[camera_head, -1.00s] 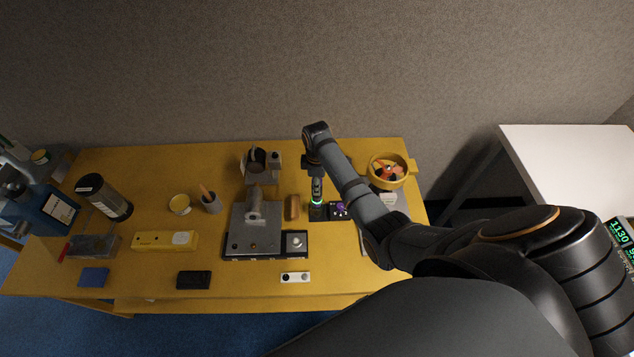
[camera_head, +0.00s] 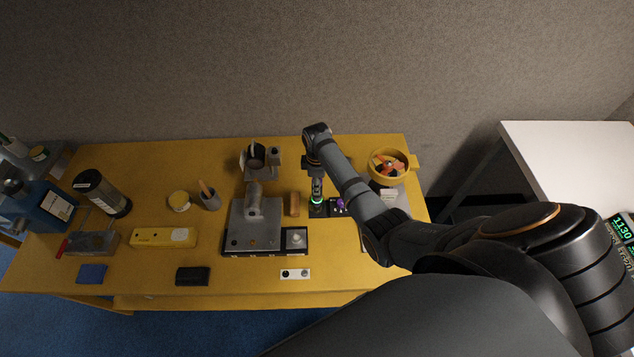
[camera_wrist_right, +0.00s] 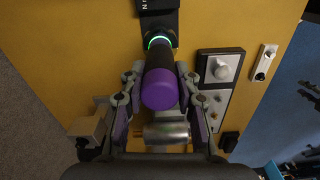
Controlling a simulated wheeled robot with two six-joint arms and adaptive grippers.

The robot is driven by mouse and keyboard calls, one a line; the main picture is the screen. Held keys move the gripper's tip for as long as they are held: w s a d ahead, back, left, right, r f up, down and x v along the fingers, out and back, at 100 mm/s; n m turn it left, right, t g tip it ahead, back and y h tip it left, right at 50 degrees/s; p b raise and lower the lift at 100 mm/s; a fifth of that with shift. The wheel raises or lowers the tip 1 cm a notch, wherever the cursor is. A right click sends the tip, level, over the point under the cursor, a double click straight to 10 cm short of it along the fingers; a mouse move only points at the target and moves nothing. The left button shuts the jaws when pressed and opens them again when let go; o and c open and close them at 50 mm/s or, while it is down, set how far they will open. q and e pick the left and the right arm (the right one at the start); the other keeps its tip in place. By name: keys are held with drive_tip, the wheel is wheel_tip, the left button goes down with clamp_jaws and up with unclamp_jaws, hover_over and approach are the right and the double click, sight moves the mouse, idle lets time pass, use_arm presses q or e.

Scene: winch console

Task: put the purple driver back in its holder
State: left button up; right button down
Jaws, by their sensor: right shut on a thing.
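The purple driver (camera_wrist_right: 160,88) has a purple end cap facing the camera and a dark body in the right wrist view. My right gripper (camera_wrist_right: 160,105) is shut on it, with a finger on each side. A green ring (camera_wrist_right: 159,41) glows at the driver's far end, by a black block (camera_wrist_right: 160,18) that looks like the holder. In the head view the ring is just above this block (camera_head: 318,211), below my right gripper (camera_head: 316,182). I cannot tell whether the driver is seated. My left gripper is not in view.
A small dark piece with a purple top (camera_head: 340,204) sits right of the block. A yellow bowl (camera_head: 375,171) stands at the back right. The table's front right is fairly clear.

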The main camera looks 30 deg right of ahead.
drive_tip(key=c, duration=0.9)
unclamp_jaws()
wheel_tip(320, 180, up, 12)
drive_tip(key=shift+r, duration=0.1)
